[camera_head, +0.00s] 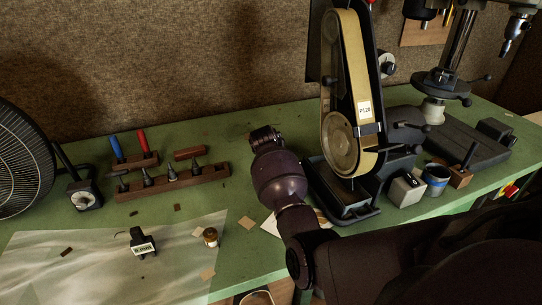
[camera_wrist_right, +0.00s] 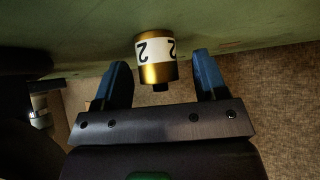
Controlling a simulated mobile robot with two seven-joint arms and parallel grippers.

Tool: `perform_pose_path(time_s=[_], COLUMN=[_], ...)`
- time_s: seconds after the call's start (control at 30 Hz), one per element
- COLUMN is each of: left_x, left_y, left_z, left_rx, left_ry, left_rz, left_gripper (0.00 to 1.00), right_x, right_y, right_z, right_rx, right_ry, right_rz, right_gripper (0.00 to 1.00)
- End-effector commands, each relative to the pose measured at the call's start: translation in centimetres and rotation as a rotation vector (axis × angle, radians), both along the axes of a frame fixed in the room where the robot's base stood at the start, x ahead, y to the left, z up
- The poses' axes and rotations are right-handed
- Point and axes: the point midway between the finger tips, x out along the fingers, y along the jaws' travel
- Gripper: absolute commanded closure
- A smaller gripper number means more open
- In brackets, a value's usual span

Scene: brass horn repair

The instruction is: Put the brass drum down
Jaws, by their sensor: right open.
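The brass drum (camera_wrist_right: 158,73) shows in the right wrist view. It is a short gold cylinder with a white band marked 2 and a small dark stub on its near end. It appears to stand on the green bench top, which is at the top of that view. My right gripper (camera_wrist_right: 160,62) is open, with one blue finger on each side of the drum and a visible gap on both sides. In the head view my right wrist (camera_head: 278,178) reaches over the bench left of the belt sander; its fingers and this drum cannot be made out there. My left gripper is not in view.
A belt sander (camera_head: 343,100) stands close right of my wrist. A wooden tool rack (camera_head: 172,181) lies to the left. A fan (camera_head: 20,165) stands far left.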

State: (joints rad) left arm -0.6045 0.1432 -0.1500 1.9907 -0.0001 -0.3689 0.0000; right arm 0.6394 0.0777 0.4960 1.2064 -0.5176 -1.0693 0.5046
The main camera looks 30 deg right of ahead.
Motion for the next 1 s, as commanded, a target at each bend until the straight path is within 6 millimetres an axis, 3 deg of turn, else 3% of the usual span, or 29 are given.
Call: perform_pose_path(time_s=[0.17,0.57,0.83,1.0], left_x=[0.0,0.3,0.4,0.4], left_y=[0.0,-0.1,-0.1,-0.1], left_z=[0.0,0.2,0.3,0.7], left_rx=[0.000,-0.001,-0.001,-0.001], left_ry=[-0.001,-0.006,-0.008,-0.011], left_rz=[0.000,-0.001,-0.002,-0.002], left_gripper=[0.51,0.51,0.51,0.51], right_x=[0.0,0.0,0.0,0.1], right_y=[0.0,0.0,0.0,0.0], right_z=[0.1,0.1,0.4,2.4], right_rx=[-0.001,-0.001,-0.001,-0.002], right_ry=[-0.001,-0.001,-0.002,-0.005], right_rz=[0.000,0.000,0.001,0.000], right_gripper=[0.34,0.95,0.95,0.95])
